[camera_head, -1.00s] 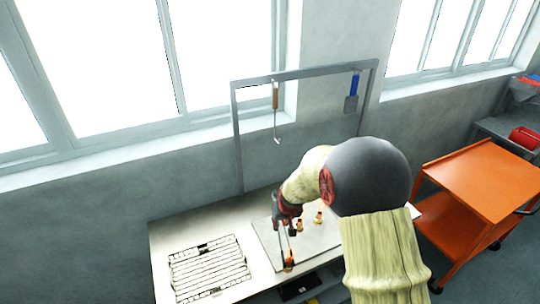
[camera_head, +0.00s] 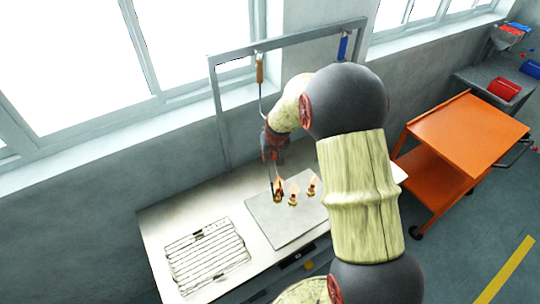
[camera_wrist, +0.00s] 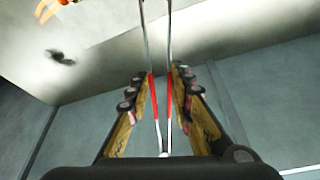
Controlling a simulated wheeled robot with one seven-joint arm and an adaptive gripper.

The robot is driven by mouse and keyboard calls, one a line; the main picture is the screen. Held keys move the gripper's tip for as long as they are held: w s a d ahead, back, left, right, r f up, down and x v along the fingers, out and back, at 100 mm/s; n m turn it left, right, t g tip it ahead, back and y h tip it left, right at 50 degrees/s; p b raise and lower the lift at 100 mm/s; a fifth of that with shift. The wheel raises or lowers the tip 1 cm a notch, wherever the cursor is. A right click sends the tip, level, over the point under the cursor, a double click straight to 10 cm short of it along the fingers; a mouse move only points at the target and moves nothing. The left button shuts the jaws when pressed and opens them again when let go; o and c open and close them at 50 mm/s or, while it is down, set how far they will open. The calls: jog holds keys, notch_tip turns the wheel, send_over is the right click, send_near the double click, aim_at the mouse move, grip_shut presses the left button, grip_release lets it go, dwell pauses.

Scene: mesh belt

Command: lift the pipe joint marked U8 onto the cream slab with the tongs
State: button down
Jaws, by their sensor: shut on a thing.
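My gripper (camera_head: 272,150) is shut on the tongs (camera_head: 274,178), which point down over the pale slab (camera_head: 284,225). In the wrist view the two thin tong arms (camera_wrist: 156,95), with red sections, run between my fingers and out of the top edge, so their tips are cut off there. In the head view the tips are at a brass-orange pipe joint (camera_head: 278,196); I cannot tell whether they grip it or whether it is raised. Two similar pipe joints, (camera_head: 293,200) and (camera_head: 311,191), are to its right. No U8 mark is readable.
A wire mesh (camera_head: 205,258) lies at the table's left. A metal frame (camera_head: 216,110) behind holds a wooden-handled tool (camera_head: 260,70) and a blue-handled tool (camera_head: 343,46). An orange cart (camera_head: 465,135) stands at right. My arm covers part of the table's right side.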

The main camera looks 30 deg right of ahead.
jog(key=shift+f, duration=0.1)
notch_tip(320, 180, down, 9)
jog(key=b, duration=0.4)
jog(key=shift+b, duration=0.3)
jog(key=shift+r, duration=0.2)
jog(key=c, duration=1.9)
grip_release()
jog(key=shift+r+p, duration=2.5)
jog(key=shift+r, duration=2.45)
